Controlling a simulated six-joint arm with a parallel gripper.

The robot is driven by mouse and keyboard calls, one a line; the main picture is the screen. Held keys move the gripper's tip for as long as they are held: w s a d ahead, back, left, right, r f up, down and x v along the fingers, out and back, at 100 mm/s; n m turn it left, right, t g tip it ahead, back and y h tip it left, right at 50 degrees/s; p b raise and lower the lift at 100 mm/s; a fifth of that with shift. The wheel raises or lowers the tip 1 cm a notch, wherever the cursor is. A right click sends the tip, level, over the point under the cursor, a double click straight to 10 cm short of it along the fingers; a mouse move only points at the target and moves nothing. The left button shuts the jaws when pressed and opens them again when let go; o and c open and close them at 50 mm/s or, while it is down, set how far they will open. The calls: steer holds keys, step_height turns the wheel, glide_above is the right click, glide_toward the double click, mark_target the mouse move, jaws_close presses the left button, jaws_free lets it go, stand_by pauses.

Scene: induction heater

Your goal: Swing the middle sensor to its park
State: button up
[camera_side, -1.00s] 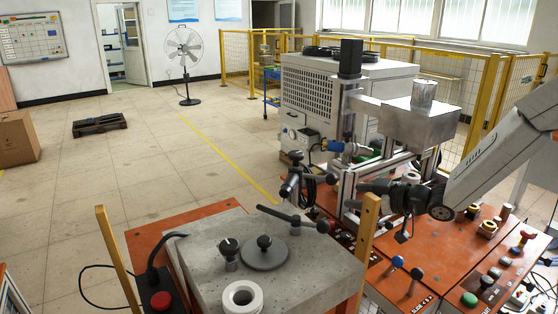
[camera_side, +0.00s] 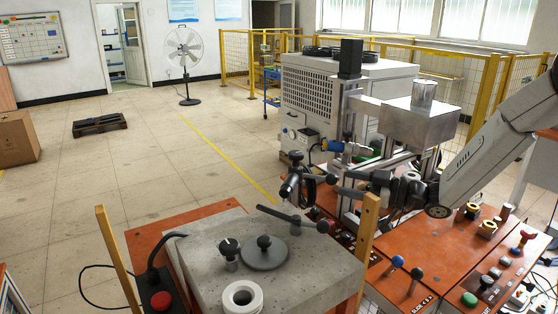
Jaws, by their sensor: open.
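A dark sensor-like head (camera_side: 291,186) on a jointed mount stands at the left of the aluminium frame, tilted down toward the grey block. A second, blue-ringed cylinder (camera_side: 333,146) points sideways above it. I cannot tell for certain which is the middle sensor. My gripper (camera_side: 342,190) reaches in from the right, in front of the frame's lower part. It is open, and its fingertips are near a dark ball-ended handle (camera_side: 331,180) right of the dark head. Whether they touch it cannot be told, and nothing is seen held between them.
The aluminium frame (camera_side: 348,125) carries a metal box (camera_side: 420,125) above my gripper. The grey block (camera_side: 200,265), with a round lid (camera_side: 265,254) and a long dark lever (camera_side: 290,217), fills the front. An orange panel (camera_side: 430,245) with knobs lies below my arm.

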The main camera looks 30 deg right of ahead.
mark_target(334, 180)
steer(key=shift+x, duration=3.2)
jaws_close()
